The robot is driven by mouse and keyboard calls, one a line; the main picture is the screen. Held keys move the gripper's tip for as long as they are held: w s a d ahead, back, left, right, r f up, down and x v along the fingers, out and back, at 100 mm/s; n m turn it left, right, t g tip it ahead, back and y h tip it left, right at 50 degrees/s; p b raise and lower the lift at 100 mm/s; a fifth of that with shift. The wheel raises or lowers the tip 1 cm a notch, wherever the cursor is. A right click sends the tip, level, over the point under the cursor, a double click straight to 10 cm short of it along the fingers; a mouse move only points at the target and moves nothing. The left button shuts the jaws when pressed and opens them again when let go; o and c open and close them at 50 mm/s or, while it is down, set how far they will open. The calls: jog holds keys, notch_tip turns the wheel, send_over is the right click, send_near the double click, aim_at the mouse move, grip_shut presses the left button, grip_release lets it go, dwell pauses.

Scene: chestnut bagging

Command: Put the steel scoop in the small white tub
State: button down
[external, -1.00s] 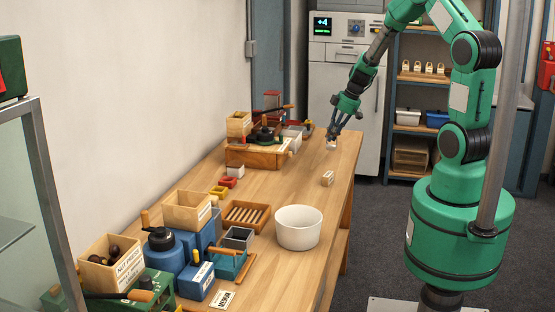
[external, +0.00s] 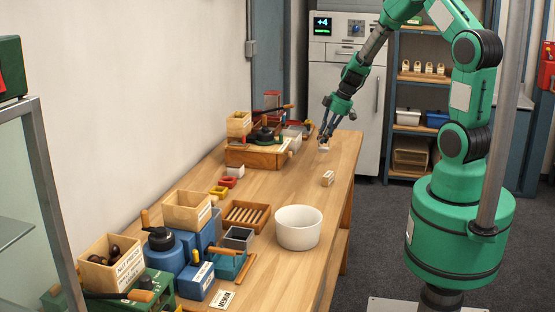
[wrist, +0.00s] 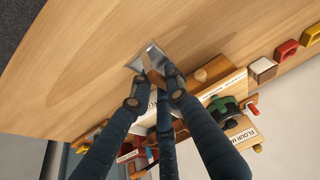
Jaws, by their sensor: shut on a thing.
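The steel scoop (wrist: 146,56) is a shiny metal piece between my fingertips in the wrist view. In the external view it is a small pale shape (external: 323,148) under my gripper (external: 325,138), over the far right part of the bench. My gripper (wrist: 153,92) is shut on it; the fingers hide part of it. I cannot tell how high it is above the wood. A round white tub (external: 298,235) stands on the near part of the bench, well apart from my gripper, with its top open.
A small wooden block (external: 328,179) lies between my gripper and the tub. A wooden box with a mill (external: 258,153) stands to the left of my gripper. A slatted wooden tray (external: 246,216) is left of the tub. Bare bench (external: 285,182) lies between.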

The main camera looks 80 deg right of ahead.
jog(key=w+a+r+n+y+p, duration=0.1)
jog(key=w+a+n, duration=0.15)
jog(key=a, duration=0.55)
jog(key=w+a+n+y, duration=0.1)
jog(key=w+a+n, duration=0.15)
jog(key=a, duration=0.45)
notch_tip(320, 180, up, 3)
jog(key=n+g+y+p, duration=0.2)
jog(key=n+g+p, duration=0.1)
jog(key=n, duration=0.5)
send_over(301, 219)
jog(key=w+d, duration=0.6)
jog(key=s+a+n, duration=0.2)
jog(key=s+a, duration=0.1)
jog(key=a, duration=0.3)
jog(key=s+a+r+n+g, duration=0.1)
jog(key=s+a, duration=0.3)
jog(key=a, duration=0.2)
jog(key=shift+r+n+p, duration=0.2)
jog(key=shift+n+p, duration=0.2)
jog(key=shift+p, duration=0.05)
jog(key=shift+s+f, duration=0.1)
jog(key=shift+f+b, duration=0.3)
jog(key=shift+f, duration=2.75)
jog(key=shift+f, duration=1.85)
